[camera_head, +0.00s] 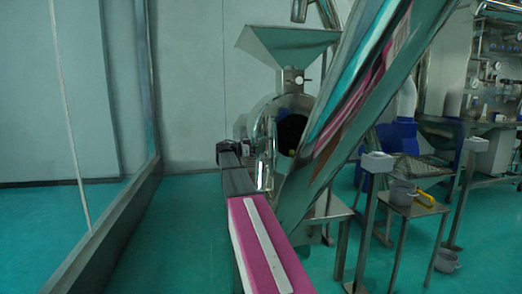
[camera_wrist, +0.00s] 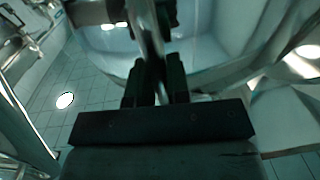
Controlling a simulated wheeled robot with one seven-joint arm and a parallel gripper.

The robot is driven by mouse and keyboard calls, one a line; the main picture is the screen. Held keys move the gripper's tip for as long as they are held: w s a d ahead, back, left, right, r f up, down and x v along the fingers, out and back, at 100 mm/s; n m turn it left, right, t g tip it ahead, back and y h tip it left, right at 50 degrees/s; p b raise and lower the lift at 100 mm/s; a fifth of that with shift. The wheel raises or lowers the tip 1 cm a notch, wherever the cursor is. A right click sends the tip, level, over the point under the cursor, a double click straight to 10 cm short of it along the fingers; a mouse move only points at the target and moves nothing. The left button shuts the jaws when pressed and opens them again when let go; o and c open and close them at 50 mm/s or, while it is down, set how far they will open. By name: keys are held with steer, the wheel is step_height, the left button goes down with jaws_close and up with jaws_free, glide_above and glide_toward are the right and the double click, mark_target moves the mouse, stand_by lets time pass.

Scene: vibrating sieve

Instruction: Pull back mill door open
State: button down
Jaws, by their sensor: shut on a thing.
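The mill is a shiny metal machine with a wide funnel hopper (camera_head: 288,45) above a round body (camera_head: 262,112). A dark round opening (camera_head: 291,134) shows on its front. Polished metal, which looks like the mill door (camera_head: 266,150), stands at the left of this opening; its exact angle is hard to tell. In the wrist view, my gripper (camera_wrist: 154,80) is shut on an upright metal bar, the door handle (camera_wrist: 148,35). Curved polished metal lies just beyond the bar. In the head view the fingertips are not clear behind my arm.
A large slanted shiny metal panel (camera_head: 345,115) crosses close on the right and hides part of the mill. A glass partition (camera_head: 100,120) stands on the left. Metal stands and a small table (camera_head: 405,207) are at the right. Green floor (camera_head: 180,235) is clear left of my arm.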

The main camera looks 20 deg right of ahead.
steer(key=shift+w, duration=0.1)
steer(key=c, duration=1.1)
jaws_free()
steer(key=w+a, duration=0.1)
steer(key=a, duration=0.9)
steer(key=shift+w+a, duration=0.3)
steer(key=shift+w, duration=0.1)
